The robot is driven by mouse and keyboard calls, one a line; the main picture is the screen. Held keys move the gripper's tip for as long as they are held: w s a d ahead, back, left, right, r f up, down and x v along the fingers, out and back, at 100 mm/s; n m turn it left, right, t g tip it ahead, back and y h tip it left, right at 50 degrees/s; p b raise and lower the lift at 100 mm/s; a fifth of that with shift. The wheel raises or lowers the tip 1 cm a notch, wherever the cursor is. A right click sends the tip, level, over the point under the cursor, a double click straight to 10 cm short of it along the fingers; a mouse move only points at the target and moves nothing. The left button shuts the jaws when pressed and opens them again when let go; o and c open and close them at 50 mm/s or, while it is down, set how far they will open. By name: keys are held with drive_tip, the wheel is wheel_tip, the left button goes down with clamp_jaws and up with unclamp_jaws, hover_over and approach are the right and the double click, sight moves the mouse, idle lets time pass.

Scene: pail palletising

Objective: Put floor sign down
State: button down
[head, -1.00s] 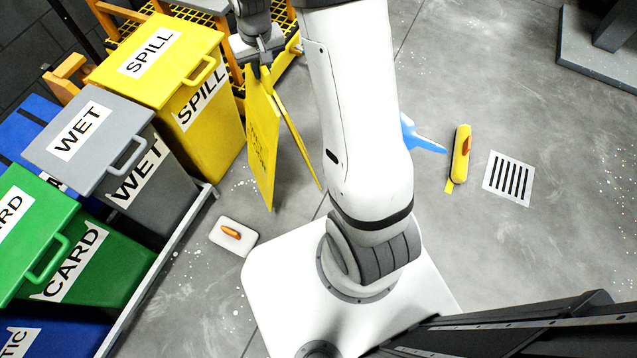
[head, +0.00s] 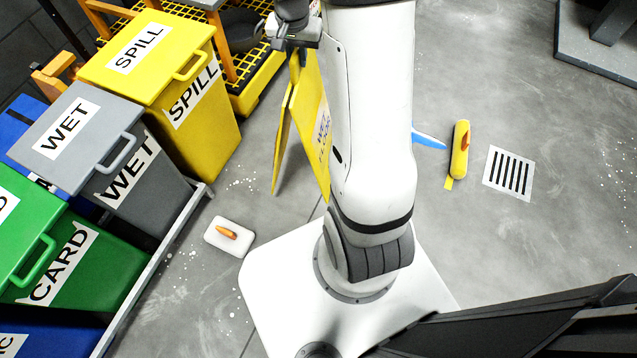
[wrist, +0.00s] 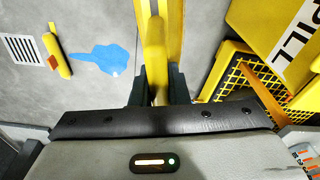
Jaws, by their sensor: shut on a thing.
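The yellow floor sign (head: 316,120) is an A-frame with print on one panel, hanging with its panels a little apart. My gripper (head: 296,46) is shut on its top and holds it upright beside my arm. Whether its lower edges touch the floor I cannot tell. In the wrist view my gripper (wrist: 158,85) has the sign's yellow top handle (wrist: 155,50) between its dark fingers. A blue puddle-like patch (wrist: 101,58) lies on the floor; in the head view my arm partly hides the blue patch (head: 430,141).
Several lidded bins stand at left, with the yellow SPILL bin (head: 185,85) nearest the sign. A yellow grated platform (head: 262,92) is behind it. A white pad with an orange object (head: 219,240), a yellow float-like object (head: 460,150) and a drain grate (head: 509,173) lie on the floor.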

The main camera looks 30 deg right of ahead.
drive_tip(key=shift+s+d+f+m+b, duration=0.25)
drive_tip(key=shift+d+f+m+b, duration=0.35)
drive_tip(key=shift+f, duration=1.1)
drive_tip(key=shift+s+d+f+m+b, duration=0.35)
drive_tip(key=shift+d+f+b, duration=0.4)
drive_tip(key=shift+f, duration=0.9)
drive_tip(key=shift+s+d+f+m+b, duration=0.2)
drive_tip(key=shift+d+f+m+b, duration=0.45)
drive_tip(key=shift+f, duration=1.05)
drive_tip(key=shift+a, duration=0.2)
drive_tip(key=shift+f+b, duration=0.2)
drive_tip(key=shift+b, duration=0.15)
drive_tip(key=c, duration=1.4)
unclamp_jaws()
